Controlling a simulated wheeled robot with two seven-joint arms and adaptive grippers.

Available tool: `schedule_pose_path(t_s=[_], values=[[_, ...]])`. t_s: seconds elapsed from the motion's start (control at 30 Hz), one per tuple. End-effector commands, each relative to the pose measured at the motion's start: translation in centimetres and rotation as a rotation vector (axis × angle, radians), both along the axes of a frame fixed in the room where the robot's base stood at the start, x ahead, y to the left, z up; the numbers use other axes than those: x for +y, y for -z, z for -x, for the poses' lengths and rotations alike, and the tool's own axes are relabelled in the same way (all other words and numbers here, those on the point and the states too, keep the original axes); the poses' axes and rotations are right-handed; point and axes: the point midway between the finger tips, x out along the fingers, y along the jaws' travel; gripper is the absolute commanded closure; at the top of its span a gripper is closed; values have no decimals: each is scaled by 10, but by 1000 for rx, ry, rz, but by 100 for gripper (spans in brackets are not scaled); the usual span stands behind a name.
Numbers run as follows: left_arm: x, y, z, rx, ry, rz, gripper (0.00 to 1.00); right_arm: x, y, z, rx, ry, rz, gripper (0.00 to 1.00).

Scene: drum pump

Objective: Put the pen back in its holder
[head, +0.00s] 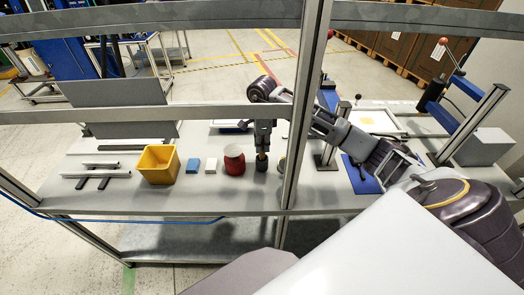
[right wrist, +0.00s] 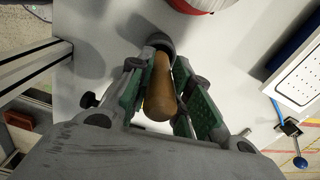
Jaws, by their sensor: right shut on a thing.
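My right gripper (head: 262,143) points down over the table and is shut on a brown, thick, round pen (right wrist: 160,92). In the right wrist view the fingers (right wrist: 172,105) press on it from both sides. The pen's lower part (head: 262,156) shows just under the gripper in the head view. A small dark round holder (head: 262,166) stands on the table directly below, and it shows at the pen's far end in the right wrist view (right wrist: 160,41). I cannot tell how far the pen's tip is inside it. My left gripper is not in view.
A red pot (head: 234,162) stands close left of the holder. A white block (head: 211,165), a blue block (head: 193,165) and a yellow bin (head: 158,164) are further left. A metal post (head: 303,110) rises close on the right, at the table's front.

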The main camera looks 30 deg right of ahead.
Motion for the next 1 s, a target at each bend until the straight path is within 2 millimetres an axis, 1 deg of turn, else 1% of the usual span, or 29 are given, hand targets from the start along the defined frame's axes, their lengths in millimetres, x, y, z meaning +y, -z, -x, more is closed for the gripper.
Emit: schedule_pose_path(t_s=[0.4,0.9,0.93,1.0], values=[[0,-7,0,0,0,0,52,0,34,1,2,0,0,100],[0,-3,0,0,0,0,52,0,40,0,0,0,1,100],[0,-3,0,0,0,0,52,0,40,0,0,0,1,78],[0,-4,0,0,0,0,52,0,40,0,0,0,1,70]])
